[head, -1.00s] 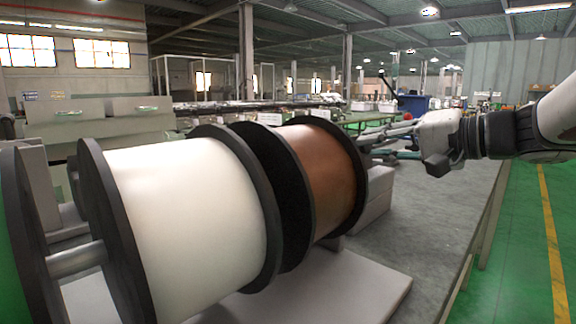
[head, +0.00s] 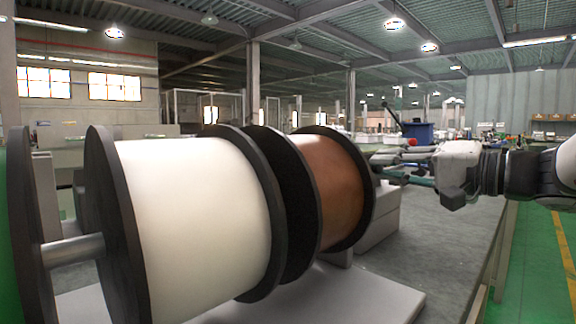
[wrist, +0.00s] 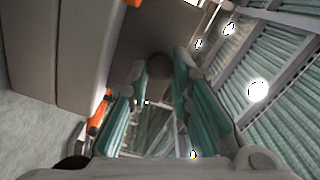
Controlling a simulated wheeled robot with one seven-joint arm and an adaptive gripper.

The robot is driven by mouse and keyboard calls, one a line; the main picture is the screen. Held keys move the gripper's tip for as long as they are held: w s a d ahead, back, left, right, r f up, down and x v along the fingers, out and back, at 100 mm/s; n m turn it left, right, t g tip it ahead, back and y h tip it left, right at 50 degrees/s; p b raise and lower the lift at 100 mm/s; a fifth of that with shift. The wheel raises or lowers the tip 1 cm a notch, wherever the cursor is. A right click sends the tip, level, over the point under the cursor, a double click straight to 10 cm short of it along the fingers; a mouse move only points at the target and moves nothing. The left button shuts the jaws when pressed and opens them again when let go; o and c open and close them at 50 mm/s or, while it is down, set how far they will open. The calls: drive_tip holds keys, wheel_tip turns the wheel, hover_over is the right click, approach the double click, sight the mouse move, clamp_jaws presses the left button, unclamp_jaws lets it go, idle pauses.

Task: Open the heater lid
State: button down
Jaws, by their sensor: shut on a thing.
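My gripper (head: 385,168) reaches in from the right in the head view, its fingers just past the right side of the copper-coloured spool. In the wrist view, the teal finger pads of my gripper (wrist: 161,72) close around a small round brownish knob (wrist: 159,66) at their tips. The knob lies in front of a dark brown-grey surface (wrist: 160,30). I cannot tell for certain that this is the heater lid. The contact at the fingertips is hidden in the head view, and the heater is not clearly seen there.
A large white spool (head: 205,220) and the copper-coloured spool (head: 332,190) with black flanges fill the left and middle. Grey blocks (head: 378,225) stand behind them on the grey table (head: 440,240). Pale box-like faces (wrist: 85,50) and an orange part (wrist: 98,112) lie left in the wrist view.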

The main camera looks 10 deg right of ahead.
drive_tip(key=shift+f, duration=0.25)
drive_tip(key=c, duration=1.4)
unclamp_jaws()
drive_tip(key=shift+w, duration=0.1)
drive_tip(key=shift+c, duration=0.2)
drive_tip(key=shift+r, duration=0.1)
drive_tip(key=v, duration=1.2)
